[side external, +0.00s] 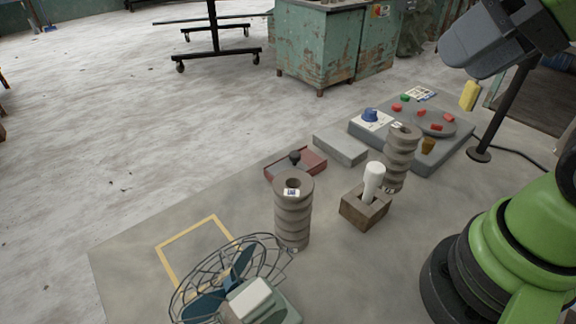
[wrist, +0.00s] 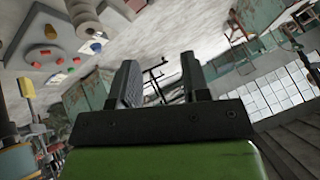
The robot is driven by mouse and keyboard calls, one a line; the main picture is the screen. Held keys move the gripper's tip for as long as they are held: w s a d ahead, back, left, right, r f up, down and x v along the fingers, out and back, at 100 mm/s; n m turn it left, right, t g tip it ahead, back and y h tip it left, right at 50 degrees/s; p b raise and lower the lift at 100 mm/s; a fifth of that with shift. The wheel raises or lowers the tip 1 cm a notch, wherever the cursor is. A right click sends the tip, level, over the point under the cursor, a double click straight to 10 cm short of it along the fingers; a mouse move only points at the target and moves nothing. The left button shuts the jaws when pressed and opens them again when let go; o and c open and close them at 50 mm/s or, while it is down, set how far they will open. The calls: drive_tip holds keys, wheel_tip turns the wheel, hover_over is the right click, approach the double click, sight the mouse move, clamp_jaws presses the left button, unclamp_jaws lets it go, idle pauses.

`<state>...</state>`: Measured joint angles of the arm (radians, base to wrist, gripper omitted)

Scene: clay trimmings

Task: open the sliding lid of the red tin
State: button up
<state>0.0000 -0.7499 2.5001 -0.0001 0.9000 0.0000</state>
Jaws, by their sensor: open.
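The red tin (side external: 312,160) lies low on the table in the side external view, left of the grey block. A dark round knob (side external: 295,157) stands up from it. The ribbed clay-coloured column in front hides part of the tin, and I cannot tell how far its lid is slid. My gripper (side external: 466,58) is at the upper right, high above the table and well apart from the tin. In the wrist view its two dark fingers (wrist: 160,82) are spread with nothing between them, facing out over the room.
Ribbed columns (side external: 293,218) (side external: 400,158), a wooden block with a white-handled tool (side external: 372,180), a grey block (side external: 340,148) and a grey board with coloured pieces (side external: 453,150) crowd around the tin. A wire fan (side external: 230,285) stands at the front. The yellow-outlined square (side external: 187,235) looks clear.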

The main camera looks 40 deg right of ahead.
drive_tip(key=shift+o, duration=0.7)
drive_tip(key=shift+w, duration=0.1)
drive_tip(key=n+g+h, duration=0.2)
drive_tip(key=n+g, duration=0.5)
drive_tip(key=n, duration=0.6)
hover_over(295, 153)
wheel_tip(295, 153, down, 18)
drive_tip(key=shift+f, duration=0.15)
wheel_tip(295, 153, down, 10)
drive_tip(key=shift+f, duration=0.15)
drive_tip(key=shift+c, duration=0.4)
